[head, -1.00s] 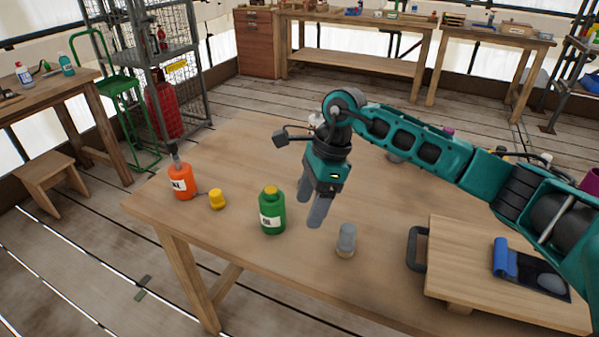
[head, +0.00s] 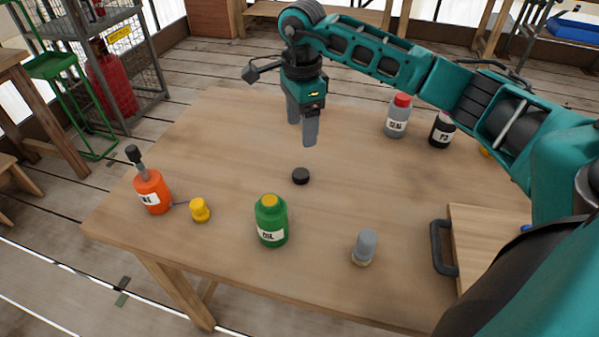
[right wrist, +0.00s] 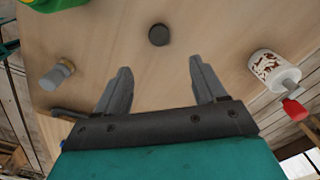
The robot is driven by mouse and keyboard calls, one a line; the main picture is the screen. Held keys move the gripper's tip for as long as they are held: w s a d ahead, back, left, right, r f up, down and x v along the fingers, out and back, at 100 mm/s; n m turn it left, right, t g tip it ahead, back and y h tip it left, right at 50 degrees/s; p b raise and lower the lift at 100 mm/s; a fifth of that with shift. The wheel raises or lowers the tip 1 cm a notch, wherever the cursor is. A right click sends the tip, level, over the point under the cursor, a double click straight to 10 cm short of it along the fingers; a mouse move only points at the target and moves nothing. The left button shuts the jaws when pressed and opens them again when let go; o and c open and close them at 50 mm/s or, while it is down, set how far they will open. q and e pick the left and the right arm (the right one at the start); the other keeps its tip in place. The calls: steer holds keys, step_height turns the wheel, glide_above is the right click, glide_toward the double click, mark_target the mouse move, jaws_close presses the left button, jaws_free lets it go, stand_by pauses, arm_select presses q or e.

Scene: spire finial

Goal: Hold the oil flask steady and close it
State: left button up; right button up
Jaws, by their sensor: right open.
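The green flask (head: 271,222), with a white label that seems to read OIL, stands upright near the table's front edge. Its top shows yellow; I cannot tell if this is a stopper or the contents. Part of it shows at the top left of the right wrist view (right wrist: 52,3). A black round cap (head: 300,176) lies on the table behind the flask; it also shows in the right wrist view (right wrist: 159,35). My right gripper (head: 302,132) is open and empty, pointing down above the table behind the cap. My left gripper is not in view.
An orange bottle (head: 153,193) with a dark spout and a yellow cap (head: 200,210) are left of the flask. A grey cylinder (head: 365,247) stands to its right. A grey red-capped bottle (head: 397,117) and a black bottle (head: 442,130) stand behind right. A handled board (head: 475,235) lies right.

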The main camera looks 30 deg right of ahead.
glide_above(301, 173)
step_height(301, 173, down, 8)
steer(key=shift+w+r, duration=0.1)
steer(key=shift+r, duration=0.05)
stand_by(0.3)
step_height(301, 173, down, 5)
steer(key=shift+f, duration=0.1)
steer(key=shift+c, duration=0.2)
steer(key=c, duration=1.1)
